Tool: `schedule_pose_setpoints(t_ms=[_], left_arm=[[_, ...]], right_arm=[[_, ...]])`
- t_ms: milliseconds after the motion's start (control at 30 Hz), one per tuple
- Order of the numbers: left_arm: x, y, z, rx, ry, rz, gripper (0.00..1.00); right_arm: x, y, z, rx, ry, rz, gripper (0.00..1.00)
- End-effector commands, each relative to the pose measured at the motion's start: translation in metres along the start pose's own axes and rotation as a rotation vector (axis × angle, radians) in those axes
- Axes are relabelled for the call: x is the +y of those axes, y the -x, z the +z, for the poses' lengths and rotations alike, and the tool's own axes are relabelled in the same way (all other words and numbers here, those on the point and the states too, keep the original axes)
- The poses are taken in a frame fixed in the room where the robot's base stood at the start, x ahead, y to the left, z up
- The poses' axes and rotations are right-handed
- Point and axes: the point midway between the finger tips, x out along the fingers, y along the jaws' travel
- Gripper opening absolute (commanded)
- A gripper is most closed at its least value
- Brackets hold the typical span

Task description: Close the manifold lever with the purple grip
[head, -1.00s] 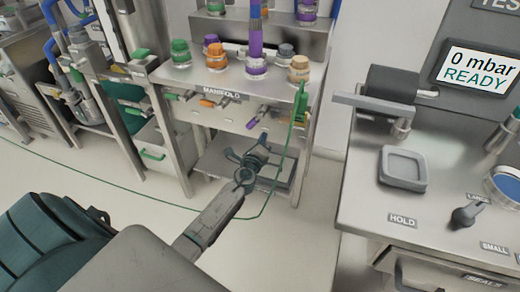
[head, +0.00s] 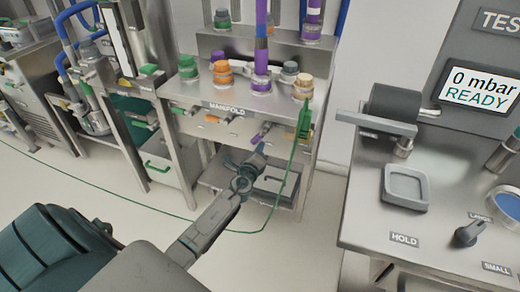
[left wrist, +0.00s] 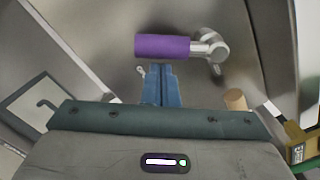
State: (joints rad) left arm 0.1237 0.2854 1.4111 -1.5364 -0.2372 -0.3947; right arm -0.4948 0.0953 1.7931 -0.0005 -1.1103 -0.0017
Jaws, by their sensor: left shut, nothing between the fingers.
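The manifold (head: 215,124) is a steel bench with a row of levers along its front. The lever's purple grip (head: 262,133) is on the front right. In the left wrist view the purple grip (left wrist: 165,46) lies sideways just beyond my fingertips, with its metal stem and pivot to its right. My left gripper (head: 262,148) is just below and in front of the grip in the head view. In the left wrist view its blue fingers (left wrist: 161,70) are together and empty, pointing at the grip; whether they touch it is unclear. My right gripper is not in view.
Green and orange levers sit left of the purple one. A test bench (head: 370,215) stands on the right. Open floor lies between.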

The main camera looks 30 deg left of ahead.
Motion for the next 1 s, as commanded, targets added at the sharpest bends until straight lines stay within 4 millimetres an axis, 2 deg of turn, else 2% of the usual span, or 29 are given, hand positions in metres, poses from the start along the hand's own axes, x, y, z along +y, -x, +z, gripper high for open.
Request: schedule_pose_setpoints(t_ms=[667,1000], left_arm=[[0.003,-0.001,0.008,-0.002,-0.123,-0.006,0.0],[0.005,-0.002,0.021,-0.003,-0.32,-0.016,0.0]], right_arm=[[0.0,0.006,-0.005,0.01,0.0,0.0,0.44],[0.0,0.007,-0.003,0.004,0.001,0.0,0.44]])
